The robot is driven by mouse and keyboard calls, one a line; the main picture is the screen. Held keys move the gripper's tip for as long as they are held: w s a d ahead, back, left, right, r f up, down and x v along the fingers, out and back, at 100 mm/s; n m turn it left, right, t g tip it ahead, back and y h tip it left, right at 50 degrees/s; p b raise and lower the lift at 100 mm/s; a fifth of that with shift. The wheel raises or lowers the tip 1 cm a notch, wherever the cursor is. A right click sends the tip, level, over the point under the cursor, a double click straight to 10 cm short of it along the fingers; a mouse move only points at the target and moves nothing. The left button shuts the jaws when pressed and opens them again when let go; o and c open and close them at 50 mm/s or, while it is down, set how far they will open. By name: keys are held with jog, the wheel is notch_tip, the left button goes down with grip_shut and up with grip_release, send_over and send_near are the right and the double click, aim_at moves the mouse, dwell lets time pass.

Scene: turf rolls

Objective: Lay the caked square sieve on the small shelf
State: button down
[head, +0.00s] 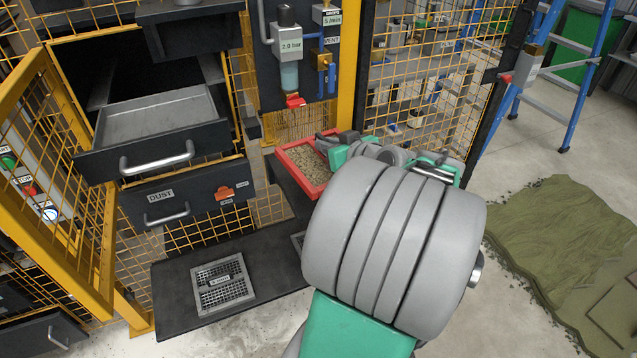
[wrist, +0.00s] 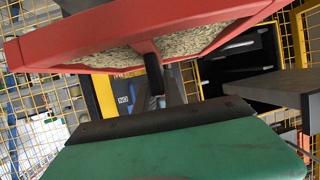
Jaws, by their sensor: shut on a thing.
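The caked square sieve (head: 303,166) has a red frame and a layer of tan, grainy cake across its mesh. My gripper (head: 340,145) is shut on its near right side in the head view. My own arm hides the right part of that shelf.
A low dark bench (head: 175,318) bears a grey grated plate (head: 222,284). An open drawer (head: 150,150) juts out at left, above a drawer labelled DUST (head: 185,193). An open yellow mesh door (head: 70,190) stands far left. A panel with a regulator (head: 290,45) rises behind the sieve.

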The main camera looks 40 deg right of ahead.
jog(key=shift+m+h, duration=0.6)
jog(key=shift+h, duration=0.2)
jog(key=s+d, duration=0.3)
jog(key=s+d+b, duration=0.1)
jog(key=s+d, duration=0.2)
jog(key=shift+s+d+f, duration=0.15)
jog(key=shift+d+f, duration=0.05)
jog(key=shift+d, duration=0.15)
jog(key=w+f, duration=0.1)
jog(key=w, duration=0.2)
jog(key=w+f, duration=0.1)
jog(key=w, duration=0.2)
jog(key=w+a+f, duration=0.1)
jog(key=w+f, duration=0.1)
jog(key=w, duration=0.1)
jog(key=shift+w+p, duration=0.15)
jog(key=shift+p, duration=0.25)
jog(key=w+f, duration=0.2)
jog(key=f, duration=0.1)
jog(key=w+f, duration=0.2)
jog(key=shift+a+f, duration=0.15)
jog(key=f, duration=0.3)
jog(key=shift+w+g, duration=0.2)
jog(key=shift+g, duration=0.1)
jog(key=shift+f, duration=0.2)
jog(key=shift+f, duration=0.1)
jog(key=shift+f, duration=0.15)
jog(key=c, duration=1.5)
grip_release()
jog(key=shift+o, duration=0.2)
